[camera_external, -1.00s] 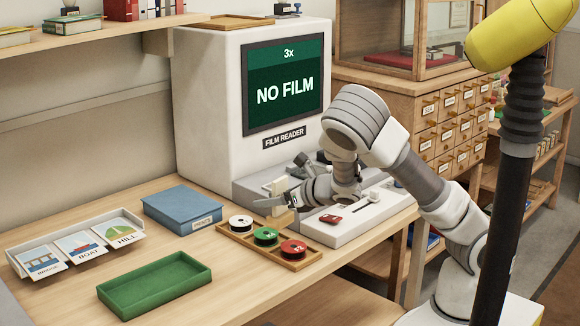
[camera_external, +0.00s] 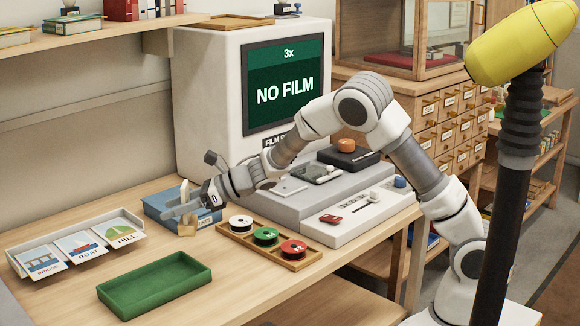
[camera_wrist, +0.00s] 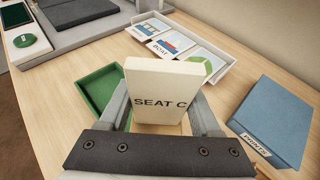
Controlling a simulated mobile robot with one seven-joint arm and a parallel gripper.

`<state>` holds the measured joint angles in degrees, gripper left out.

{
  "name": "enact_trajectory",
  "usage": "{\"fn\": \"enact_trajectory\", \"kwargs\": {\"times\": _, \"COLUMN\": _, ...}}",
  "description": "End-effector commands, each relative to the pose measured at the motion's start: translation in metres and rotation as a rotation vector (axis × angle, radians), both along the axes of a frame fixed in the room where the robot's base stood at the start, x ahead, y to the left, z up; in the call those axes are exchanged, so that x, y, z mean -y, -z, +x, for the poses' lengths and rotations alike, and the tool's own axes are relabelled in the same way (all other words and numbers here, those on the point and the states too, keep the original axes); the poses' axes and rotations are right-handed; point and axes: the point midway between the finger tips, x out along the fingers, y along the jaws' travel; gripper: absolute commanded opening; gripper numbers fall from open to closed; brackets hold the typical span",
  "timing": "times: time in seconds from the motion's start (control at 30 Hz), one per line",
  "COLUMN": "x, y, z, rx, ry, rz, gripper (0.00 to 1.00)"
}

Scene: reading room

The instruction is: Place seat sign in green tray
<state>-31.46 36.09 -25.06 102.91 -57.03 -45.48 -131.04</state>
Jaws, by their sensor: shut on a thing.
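The seat sign (camera_wrist: 160,92) is a cream block on a wooden foot, lettered "SEAT C" in the wrist view. My gripper (camera_external: 182,211) is shut on it and holds it upright in front of the blue box. The sign also shows in the external view (camera_external: 185,192), partly covered by the fingers. The green tray (camera_external: 155,288) is empty and lies near the table's front edge, below and left of my gripper. In the wrist view the green tray (camera_wrist: 92,88) is partly hidden behind the sign and left finger.
A blue box (camera_external: 160,208) lies behind my gripper. A wooden tray with white, green and red reels (camera_external: 265,237) stands to its right. A white rack with picture cards (camera_external: 125,218) is at the left. The film reader (camera_external: 205,110) stands behind. Bare table lies between tray and blue box.

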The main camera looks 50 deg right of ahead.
Motion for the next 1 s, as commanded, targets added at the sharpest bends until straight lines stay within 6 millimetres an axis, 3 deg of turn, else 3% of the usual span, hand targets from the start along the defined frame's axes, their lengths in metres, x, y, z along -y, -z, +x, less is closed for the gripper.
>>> {"fn": "enact_trajectory", "kwargs": {"times": 0.5, "x": -0.103, "y": 0.063, "z": 0.002, "rx": -0.001, "ry": -0.004, "rz": 0.0, "gripper": 0.04}}
{"fn": "enact_trajectory", "kwargs": {"times": 0.73, "x": -0.114, "y": 0.073, "z": 0.003, "rx": -0.002, "ry": -0.001, "rz": 0.0, "gripper": 0.04}}
{"fn": "enact_trajectory", "kwargs": {"times": 1.0, "x": -0.113, "y": 0.108, "z": 0.003, "rx": -0.002, "ry": -0.001, "rz": -0.001, "gripper": 0.04}}
